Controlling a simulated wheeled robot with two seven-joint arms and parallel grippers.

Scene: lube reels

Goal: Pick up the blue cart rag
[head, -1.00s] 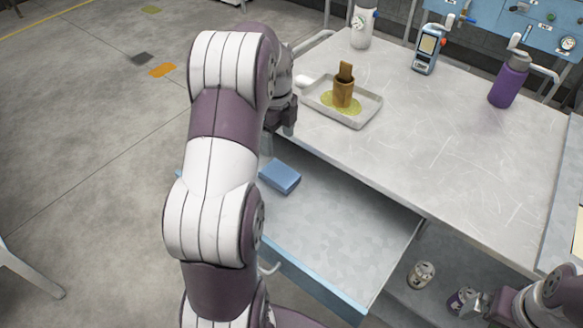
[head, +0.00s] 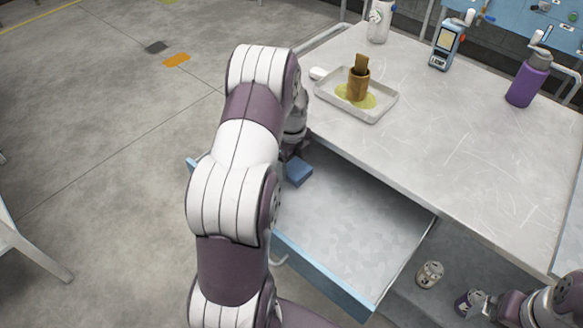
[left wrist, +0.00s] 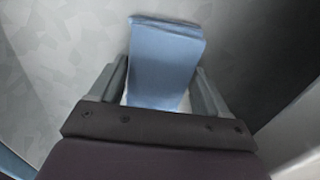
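The blue cart rag (head: 298,173) is a folded block lying in the open drawer (head: 350,220), near its back left. My left gripper (head: 291,155) is down in the drawer at the rag, partly hidden by my arm in the head view. In the left wrist view the rag (left wrist: 166,62) lies between the two spread fingers of the left gripper (left wrist: 160,90). The fingers stand on either side of it, and I see no firm grip. My right gripper (head: 483,303) is at the lower right, beside a can; its fingers are too small to read.
Above the drawer is the worktop (head: 450,150), with a tray (head: 375,113) holding a brown cup, a blue handheld device (head: 446,45) and a purple bottle (head: 527,82). Cans (head: 429,273) stand below the worktop at right. The rest of the drawer is clear.

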